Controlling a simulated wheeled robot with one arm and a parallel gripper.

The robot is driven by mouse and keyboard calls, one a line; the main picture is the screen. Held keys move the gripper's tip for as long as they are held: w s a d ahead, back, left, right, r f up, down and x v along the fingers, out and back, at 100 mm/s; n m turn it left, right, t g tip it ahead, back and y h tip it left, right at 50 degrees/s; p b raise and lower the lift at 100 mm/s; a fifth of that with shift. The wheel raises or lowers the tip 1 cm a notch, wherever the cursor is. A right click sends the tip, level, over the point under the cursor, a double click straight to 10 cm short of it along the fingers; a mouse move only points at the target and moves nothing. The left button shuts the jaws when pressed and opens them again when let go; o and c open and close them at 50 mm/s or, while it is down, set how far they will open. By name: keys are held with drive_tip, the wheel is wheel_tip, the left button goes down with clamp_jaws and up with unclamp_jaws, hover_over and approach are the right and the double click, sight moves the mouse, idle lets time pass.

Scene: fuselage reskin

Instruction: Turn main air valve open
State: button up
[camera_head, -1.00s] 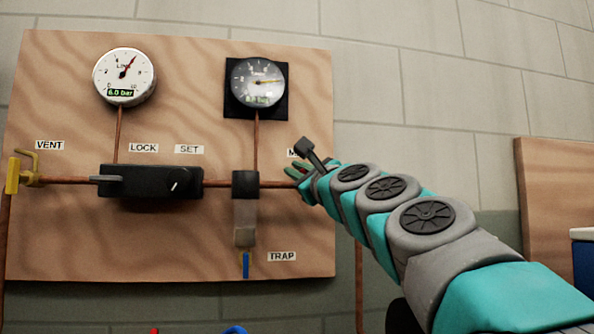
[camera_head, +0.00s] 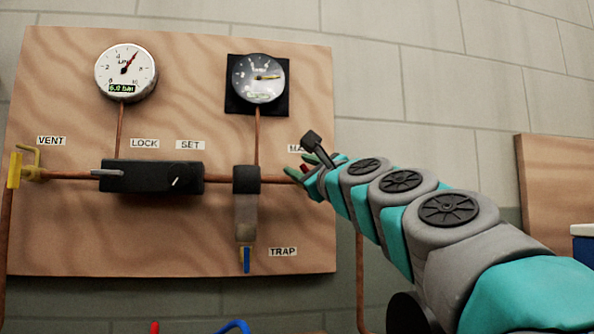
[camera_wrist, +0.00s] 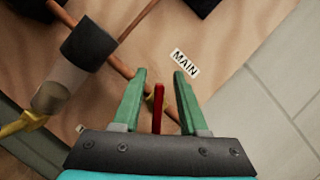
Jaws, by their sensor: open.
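The main air valve's red handle (camera_wrist: 158,108) shows in the wrist view between my gripper's two green fingers, with a gap on each side. It sits by the copper pipe, below the MAIN label (camera_wrist: 185,63). My gripper (camera_wrist: 160,85) is open around the handle. In the head view my gripper (camera_head: 302,176) is at the right end of the pipe on the wooden board, and a bit of red shows by its fingers. My wrist hides most of the valve and part of the MAIN label there.
The board (camera_head: 80,240) carries a white gauge (camera_head: 126,72) reading 6.0 bar, a dark-backed gauge (camera_head: 258,78), a black regulator block (camera_head: 150,178), a filter bowl (camera_head: 246,215) above the TRAP label and a yellow vent valve (camera_head: 15,170).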

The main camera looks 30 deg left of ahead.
sight(305, 169)
drive_tip(key=shift+b+v, duration=0.85)
drive_tip(key=shift+v, duration=2.1)
drive_tip(key=shift+a+f, duration=0.1)
